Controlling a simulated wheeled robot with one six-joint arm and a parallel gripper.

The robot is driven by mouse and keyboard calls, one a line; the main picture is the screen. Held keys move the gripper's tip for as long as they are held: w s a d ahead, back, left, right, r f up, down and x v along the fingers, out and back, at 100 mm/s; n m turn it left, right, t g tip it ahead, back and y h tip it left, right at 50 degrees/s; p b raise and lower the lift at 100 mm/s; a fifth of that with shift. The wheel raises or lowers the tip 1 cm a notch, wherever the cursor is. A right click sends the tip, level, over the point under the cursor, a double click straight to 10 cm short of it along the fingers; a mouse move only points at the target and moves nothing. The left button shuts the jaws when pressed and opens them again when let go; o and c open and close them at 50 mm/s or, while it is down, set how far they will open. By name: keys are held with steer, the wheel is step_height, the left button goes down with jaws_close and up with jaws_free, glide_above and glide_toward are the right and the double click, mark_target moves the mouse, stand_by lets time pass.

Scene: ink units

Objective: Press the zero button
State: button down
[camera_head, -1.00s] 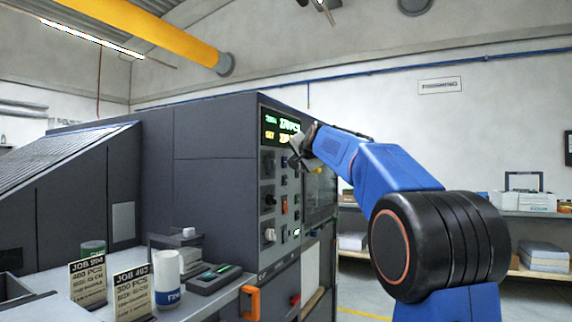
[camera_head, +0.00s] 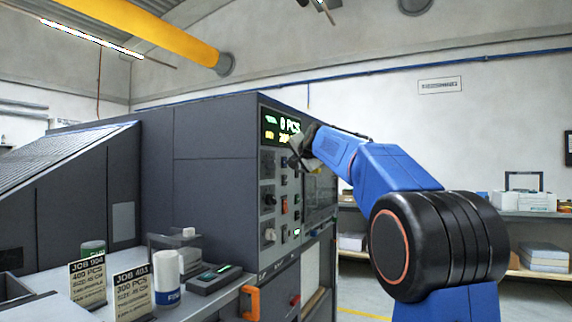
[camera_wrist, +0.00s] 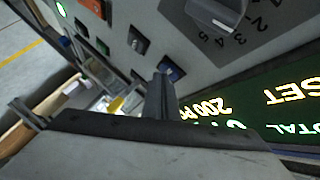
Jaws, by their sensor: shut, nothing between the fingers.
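My gripper (camera_head: 301,152) is shut and empty, its tip at the upper part of the machine's control panel (camera_head: 267,195). In the wrist view the shut fingers (camera_wrist: 160,88) reach up to a blue button (camera_wrist: 172,68) and partly cover it. I cannot tell whether they touch it, and no zero label is readable. In the wrist view the display (camera_wrist: 250,115) appears upside down, with SET and 200 readable.
A rotary knob (camera_wrist: 222,14) and another dark button (camera_wrist: 138,40) are close to the fingers. Below on the panel are an orange switch (camera_head: 284,205) and a lit green indicator (camera_head: 297,233).

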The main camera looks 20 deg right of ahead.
steer(key=shift+s+d, duration=0.45)
steer(key=shift+s, duration=0.15)
steer(key=shift+s+d, duration=0.75)
steer(key=shift+s, duration=0.25)
steer(key=shift+s+d, duration=0.75)
steer(key=shift+s, duration=0.2)
